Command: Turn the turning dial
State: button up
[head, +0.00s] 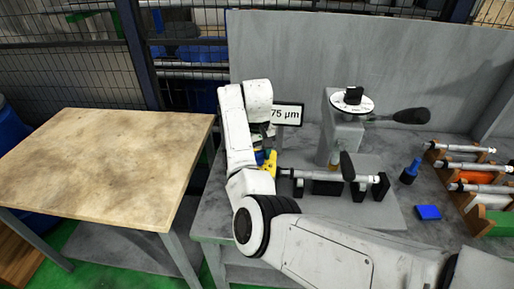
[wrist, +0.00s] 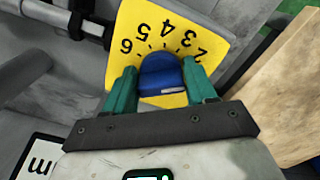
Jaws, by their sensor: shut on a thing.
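The turning dial is a blue knob (wrist: 161,74) on a yellow plate (wrist: 207,38) with black numbers, of which 2 to 6 show in the wrist view. A small white mark shows on the knob's near side. My gripper (wrist: 159,67) has its two teal fingers on either side of the knob and is shut on it. In the head view the yellow plate (head: 271,164) sits at the left end of the grinder, and my gripper is largely hidden by my arm there.
A display reading "75 µm" (head: 288,114) stands behind the dial, partly covered by my arm. The grinder (head: 342,138) has a round dial and black handle. Shafts on a rack (head: 467,175), a blue block (head: 428,212) and a blue bottle (head: 411,171) are right. A bare wooden table (head: 105,160) is left.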

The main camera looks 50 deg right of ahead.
jog(key=shift+r+n+p, duration=0.1)
jog(key=shift+n+p, duration=0.9)
jog(key=shift+n, duration=0.1)
jog(key=o, duration=1)
jog(key=shift+c, duration=0.2)
notch_tip(320, 180, up, 11)
jog(key=shift+f+p, duration=0.2)
jog(key=shift+p, duration=0.15)
